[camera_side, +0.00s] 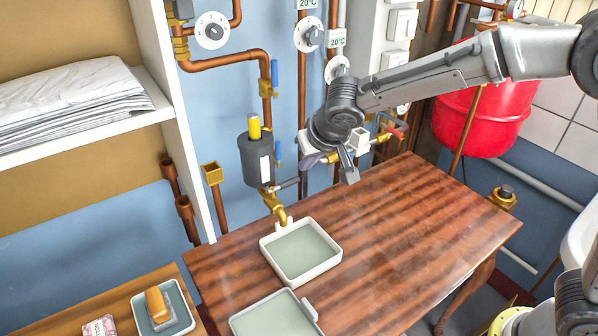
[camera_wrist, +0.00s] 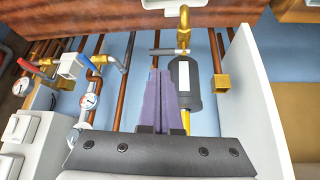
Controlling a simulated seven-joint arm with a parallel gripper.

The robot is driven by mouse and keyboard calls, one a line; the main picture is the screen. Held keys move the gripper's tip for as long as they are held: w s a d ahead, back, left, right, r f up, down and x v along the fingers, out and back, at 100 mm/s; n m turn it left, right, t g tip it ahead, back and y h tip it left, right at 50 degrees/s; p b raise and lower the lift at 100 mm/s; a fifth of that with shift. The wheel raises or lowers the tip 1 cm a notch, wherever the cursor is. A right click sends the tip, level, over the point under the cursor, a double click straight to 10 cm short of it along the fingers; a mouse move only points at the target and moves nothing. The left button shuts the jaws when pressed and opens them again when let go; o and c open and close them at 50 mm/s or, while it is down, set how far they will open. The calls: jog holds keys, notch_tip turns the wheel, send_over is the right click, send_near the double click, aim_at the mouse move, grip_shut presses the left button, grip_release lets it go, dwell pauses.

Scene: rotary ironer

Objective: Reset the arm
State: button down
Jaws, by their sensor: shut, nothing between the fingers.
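My gripper (camera_side: 309,162) hangs in the air above the back of the wooden table, in front of the blue wall and to the right of the dark cylinder. In the wrist view its two purple-grey fingers (camera_wrist: 160,92) are together and hold nothing. The dark cylinder (camera_side: 257,158) with a yellow top is fixed to the pipework. It also shows in the wrist view (camera_wrist: 186,82), just right of the fingertips. I cannot tell the exact gap between them.
The wooden table (camera_side: 400,230) is mostly clear. A pale tray (camera_side: 302,250) stands below a brass tap, with another tray (camera_side: 273,316) in front. Copper pipes and gauges line the wall. A red tank (camera_side: 485,115) hangs at the right. A white shelf (camera_side: 150,105) holds folded cloth.

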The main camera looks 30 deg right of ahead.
jog(key=s+d+r+m+t, duration=0.1)
jog(key=s+d+r, duration=0.2)
jog(key=d+r, duration=0.45)
jog(key=s+d+r+m, duration=0.2)
jog(key=s+d+r, duration=0.45)
jog(key=s, duration=0.35)
jog(key=s+f+n+g, duration=0.1)
jog(key=s+f, duration=0.3)
jog(key=s, duration=0.6)
jog(key=s+d+f+n+g+y, duration=0.1)
jog(key=s+f+n, duration=0.3)
jog(key=s, duration=0.5)
jog(key=shift+s+d+f, duration=0.2)
jog(key=shift+s+f, duration=0.15)
jog(key=shift+f, duration=0.3)
